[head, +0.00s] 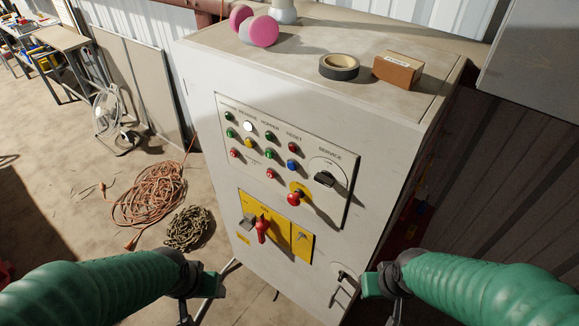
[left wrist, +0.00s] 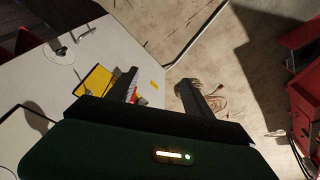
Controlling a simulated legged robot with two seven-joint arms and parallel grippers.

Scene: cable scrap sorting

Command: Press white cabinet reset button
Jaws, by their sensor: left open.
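The white cabinet (head: 330,105) stands in the middle of the head view; its front also shows in the left wrist view (left wrist: 40,90). Its upper control panel (head: 262,165) carries rows of small coloured buttons. The label RESET is above the right column, with a red button (head: 293,147) and a blue button (head: 292,163) below it. A white button (head: 248,127) is in the top row. My left gripper (head: 212,285) is open and empty, low in front of the cabinet, apart from the panel. My right gripper (head: 371,284) is low at the right; its jaw opening is unclear.
A red mushroom knob (head: 294,198), a black service switch (head: 324,179) and a yellow plate with a red handle (head: 262,228) are on the front. Tape (head: 339,67), a box (head: 398,70) and pink-grey object (head: 254,27) lie on top. Orange cable (head: 150,195) covers floor at left.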

